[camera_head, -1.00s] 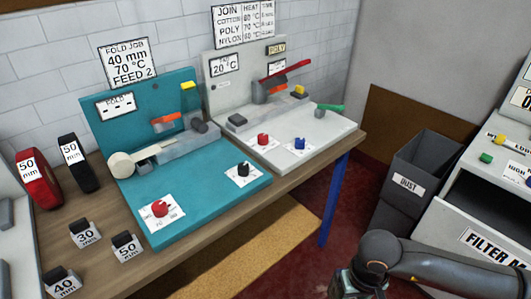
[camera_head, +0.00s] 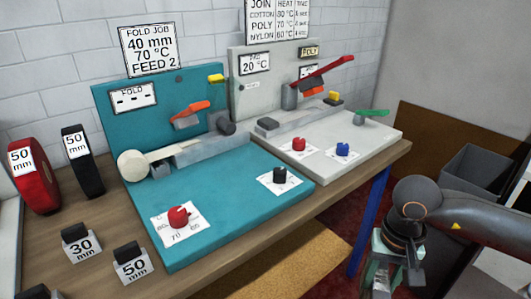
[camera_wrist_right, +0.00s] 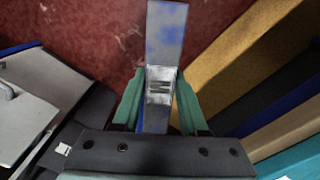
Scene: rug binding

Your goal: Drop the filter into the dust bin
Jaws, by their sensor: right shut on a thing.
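The dark grey dust bin (camera_head: 482,165) stands on the floor at the right, partly hidden behind my right arm. My right gripper (camera_head: 392,280) hangs in front of the bin, left of its opening, its tips near the bottom edge. In the right wrist view the green fingers (camera_wrist_right: 158,100) are shut on a flat, pale grey-blue piece with blue smudges, which seems to be the filter (camera_wrist_right: 165,35). It sticks out beyond the fingertips over the red floor. My left gripper is not in view.
The wooden table (camera_head: 95,232) holds the teal fold machine (camera_head: 215,215) and the grey join machine (camera_head: 375,145). A blue table leg (camera_head: 370,215) stands just left of my right gripper. A pale cabinet (camera_wrist_right: 25,110) lies at the left in the wrist view.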

